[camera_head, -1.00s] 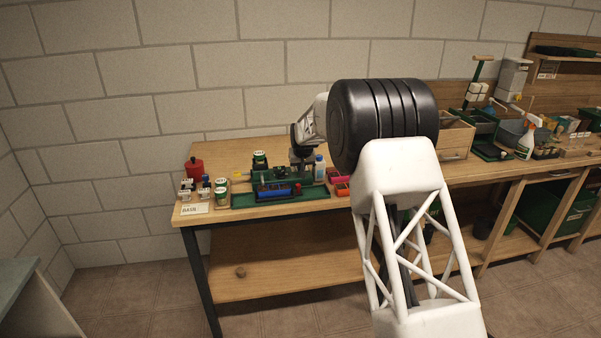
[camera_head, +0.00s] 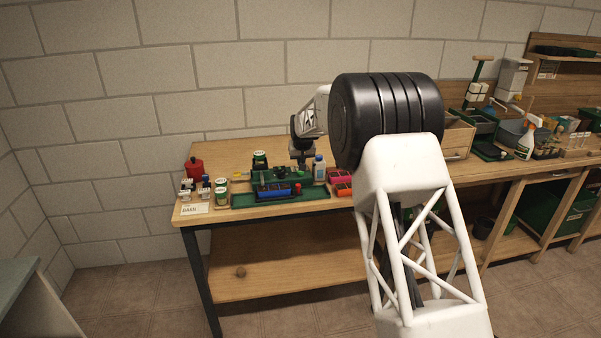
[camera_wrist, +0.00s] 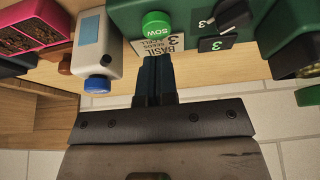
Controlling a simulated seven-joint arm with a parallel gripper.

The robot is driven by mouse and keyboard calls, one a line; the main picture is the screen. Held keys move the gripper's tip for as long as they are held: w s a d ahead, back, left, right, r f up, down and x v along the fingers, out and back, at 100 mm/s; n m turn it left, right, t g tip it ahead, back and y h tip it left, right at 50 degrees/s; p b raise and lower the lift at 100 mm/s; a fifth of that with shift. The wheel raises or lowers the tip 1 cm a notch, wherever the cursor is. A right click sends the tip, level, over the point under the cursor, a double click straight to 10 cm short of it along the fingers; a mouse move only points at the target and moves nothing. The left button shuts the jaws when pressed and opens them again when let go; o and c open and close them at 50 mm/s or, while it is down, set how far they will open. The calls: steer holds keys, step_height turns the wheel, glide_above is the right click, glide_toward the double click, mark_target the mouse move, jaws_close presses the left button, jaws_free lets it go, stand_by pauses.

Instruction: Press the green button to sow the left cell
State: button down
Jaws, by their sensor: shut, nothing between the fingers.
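The round green button (camera_wrist: 156,23), marked SOW, sits on the green seeder housing (camera_wrist: 190,8) in the wrist view. A label (camera_wrist: 165,43) reading BASIL, 3 seeds per cell, is beside it. My gripper (camera_wrist: 155,62) is shut and empty, its dark fingers pointing at the label just short of the button. I cannot tell whether the fingertips touch anything. In the head view my gripper (camera_head: 301,163) is over the bench behind the green seeder (camera_head: 280,173). A blue cell tray (camera_head: 273,190) lies in front of it; its cells are too small to make out.
A black dial (camera_wrist: 232,14) is right of the button in the wrist view. A white bottle with a blue cap (camera_wrist: 97,84) and a pink tray (camera_wrist: 35,22) stand left. In the head view, small jars (camera_head: 221,194) and a red pot (camera_head: 194,168) stand at the bench's left end.

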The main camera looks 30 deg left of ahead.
steer(key=shift+r, duration=2.15)
